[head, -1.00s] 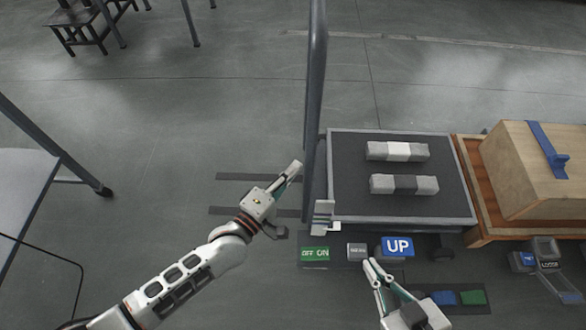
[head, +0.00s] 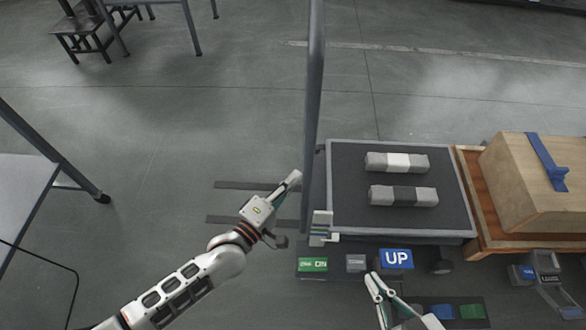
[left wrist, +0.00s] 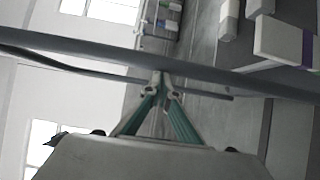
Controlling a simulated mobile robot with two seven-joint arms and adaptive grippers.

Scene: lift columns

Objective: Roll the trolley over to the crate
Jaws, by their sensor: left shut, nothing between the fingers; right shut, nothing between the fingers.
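The trolley (head: 343,226) is a dark flat platform with a light rim and a tall grey upright bar (head: 314,90) at its left side. Two grey blocks lie on its deck. The wooden crate (head: 518,195) with a blue strap sits right of the trolley on a brown wooden base (head: 481,240), very close to the trolley's right edge. My left gripper (head: 296,176) is shut and empty, its tip close beside the upright bar; I cannot tell if it touches. In the left wrist view the fingertips (left wrist: 160,88) meet near a grey bar. My right gripper (head: 371,276) is shut and empty below the blue UP block.
A green OFF/ON switch (head: 313,264), a grey button (head: 356,263) and the blue UP block (head: 396,258) line the front. A lever device (head: 547,270) stands at right. A grey table (head: 25,190) is at left.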

